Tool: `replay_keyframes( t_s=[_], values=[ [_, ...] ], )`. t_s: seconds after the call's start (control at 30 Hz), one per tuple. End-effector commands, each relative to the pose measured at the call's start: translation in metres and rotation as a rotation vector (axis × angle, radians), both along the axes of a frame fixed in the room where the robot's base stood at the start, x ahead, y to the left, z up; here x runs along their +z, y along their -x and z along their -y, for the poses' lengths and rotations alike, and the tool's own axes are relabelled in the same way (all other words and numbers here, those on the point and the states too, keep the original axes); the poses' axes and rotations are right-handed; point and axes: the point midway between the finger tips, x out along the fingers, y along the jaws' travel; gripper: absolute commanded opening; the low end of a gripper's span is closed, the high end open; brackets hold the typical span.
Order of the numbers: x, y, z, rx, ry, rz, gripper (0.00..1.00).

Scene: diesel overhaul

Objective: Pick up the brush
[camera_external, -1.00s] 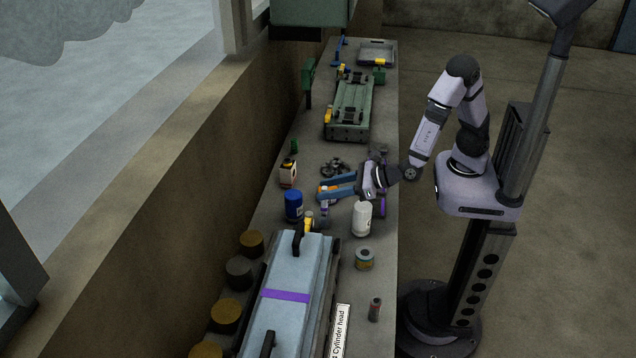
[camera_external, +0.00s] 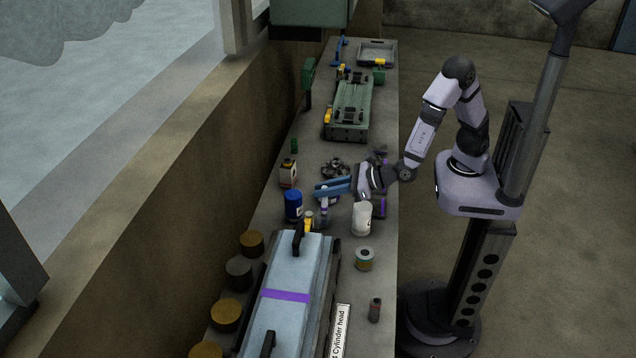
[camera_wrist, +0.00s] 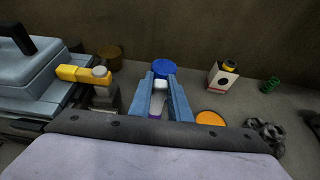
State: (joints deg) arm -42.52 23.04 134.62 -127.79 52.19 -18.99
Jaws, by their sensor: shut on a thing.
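A blue can (camera_external: 293,206) stands just left of the fingertips and a white bottle (camera_external: 361,219) to the right. A large pale blue cylinder head (camera_external: 287,275) lies in front. An orange round top (camera_wrist: 210,118) is close to the right finger. A labelled bottle (camera_external: 288,174) stands behind.

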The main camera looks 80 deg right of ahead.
Motion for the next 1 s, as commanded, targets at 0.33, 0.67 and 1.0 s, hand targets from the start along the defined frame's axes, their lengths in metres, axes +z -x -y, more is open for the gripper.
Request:
replay_keyframes(
  t_s=[0.33, 0.67, 1.0],
  values=[
    [0.04, -0.001, 0.0, -0.001, -0.006, 0.006, 0.0],
    [0.088, 0.0, 0.0, -0.001, -0.003, 0.004, 0.0],
    [0.099, 0.0, 0.0, 0.0, -0.001, 0.001, 0.0]
  ],
)
